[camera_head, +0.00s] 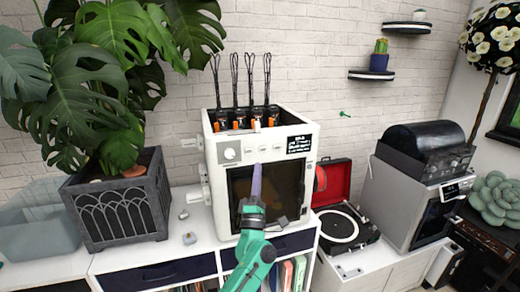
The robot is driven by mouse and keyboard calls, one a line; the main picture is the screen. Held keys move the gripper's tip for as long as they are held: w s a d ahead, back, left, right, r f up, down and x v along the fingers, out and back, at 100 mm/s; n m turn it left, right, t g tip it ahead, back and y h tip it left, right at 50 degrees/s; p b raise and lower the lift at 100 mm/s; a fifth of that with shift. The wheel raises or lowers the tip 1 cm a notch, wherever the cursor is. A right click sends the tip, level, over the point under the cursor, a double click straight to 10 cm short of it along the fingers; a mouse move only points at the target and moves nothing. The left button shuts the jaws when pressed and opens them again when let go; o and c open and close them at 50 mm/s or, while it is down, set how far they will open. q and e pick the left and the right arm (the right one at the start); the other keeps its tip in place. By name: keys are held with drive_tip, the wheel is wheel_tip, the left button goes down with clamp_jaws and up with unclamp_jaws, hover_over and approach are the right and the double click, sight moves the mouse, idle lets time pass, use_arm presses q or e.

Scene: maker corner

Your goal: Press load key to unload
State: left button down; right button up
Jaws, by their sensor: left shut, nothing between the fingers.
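A white boxy printer (212,182) stands on the white cabinet in the middle of the view. Its upper front panel has a round knob (230,154) at the left, a row of small keys (263,149) in the middle and a dark display (299,144) at the right. The key labels are too small to read, so I cannot tell which is the load key. My left gripper (257,168) is shut and empty, its purple fingers pointing up, in front of the printer just below the keys. I cannot tell whether it touches the panel. My right gripper is out of view.
Several orange-and-black units with dark looped tubes (251,75) sit on the printer's top. A large plant in a grey planter (117,205) stands to the left, and an open red-lidded record player (340,225) to the right. A grey machine (405,200) is farther right.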

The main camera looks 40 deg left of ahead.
sight(249, 152)
use_arm(q)
drive_tip(key=shift+s, duration=0.2)
drive_tip(key=w+a+b, duration=0.1)
drive_tip(key=a, duration=0.1)
drive_tip(key=w+a+b, duration=0.4)
drive_tip(key=a, duration=0.1)
drive_tip(key=shift+w+a, duration=0.1)
idle(2.0)
drive_tip(key=shift+w+a+f+b, duration=0.15)
drive_tip(key=shift+a+b, duration=0.1)
drive_tip(key=shift+b, duration=0.35)
drive_tip(key=shift+w+a, duration=0.1)
